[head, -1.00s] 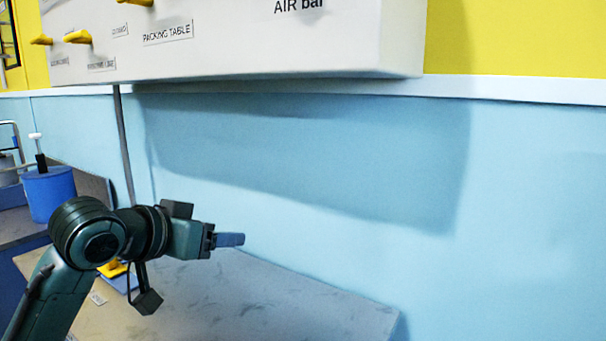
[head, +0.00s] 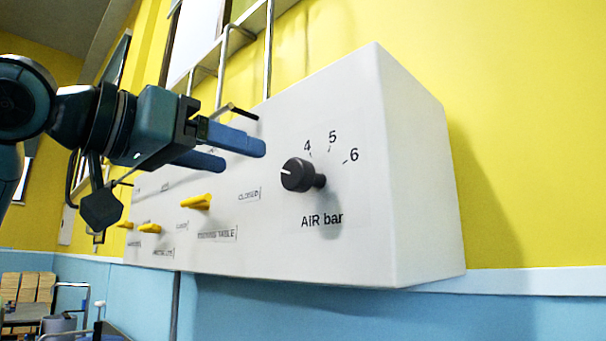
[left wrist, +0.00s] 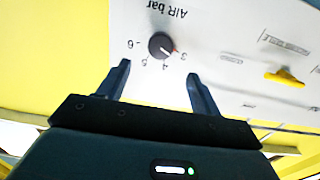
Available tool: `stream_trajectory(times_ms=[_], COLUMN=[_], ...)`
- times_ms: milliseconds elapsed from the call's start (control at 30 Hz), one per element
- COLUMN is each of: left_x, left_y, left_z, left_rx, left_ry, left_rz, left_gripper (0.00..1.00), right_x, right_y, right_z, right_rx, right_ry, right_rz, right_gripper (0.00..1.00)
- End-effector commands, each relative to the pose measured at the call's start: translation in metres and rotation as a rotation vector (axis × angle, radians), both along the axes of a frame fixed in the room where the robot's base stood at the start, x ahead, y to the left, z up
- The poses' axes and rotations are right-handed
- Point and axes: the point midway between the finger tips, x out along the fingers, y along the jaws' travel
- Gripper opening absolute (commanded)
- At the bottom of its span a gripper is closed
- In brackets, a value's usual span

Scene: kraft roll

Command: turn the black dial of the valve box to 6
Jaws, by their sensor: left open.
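The valve box (head: 425,190) is a white box on the yellow wall. Its black dial (head: 298,175) sits on the front face above the label "AIR bar", with 4, 5 and 6 printed around it. The dial's white mark points left in the head view. The left wrist view shows the box face upside down, with the dial (left wrist: 160,45) and its mark towards the 3. My left gripper (head: 243,156) is open and empty, left of the dial. In the left wrist view the dial lies just beyond and between the open fingertips (left wrist: 158,70), apart from them.
Several yellow levers, one of them nearest the dial (head: 196,202), stick out of the box face to the left. Metal pipes (head: 268,50) run above the box. The space right of the dial is free.

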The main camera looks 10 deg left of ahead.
Motion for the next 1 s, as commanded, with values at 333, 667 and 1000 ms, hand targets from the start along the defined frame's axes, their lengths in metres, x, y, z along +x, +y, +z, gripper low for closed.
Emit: stream_trajectory(times_ms=[333, 667, 1000], left_x=[0.06, 0.097, 0.102], left_y=[-0.039, -0.064, -0.067], left_z=[0.002, 0.0, -0.001], left_rx=[0.002, 0.001, 0.001], left_ry=[0.006, 0.003, 0.001], left_rz=[-0.001, 0.0, 0.001], left_gripper=[0.65, 0.65, 0.65], right_x=[-0.009, -0.014, -0.008], right_y=[-0.006, -0.008, -0.01], right_z=[0.004, 0.004, 0.005], right_rx=[-0.012, -0.024, -0.032], right_ry=[0.047, 0.072, 0.061], right_rz=[-0.023, -0.02, -0.013], right_gripper=[0.36, 0.36, 0.36])
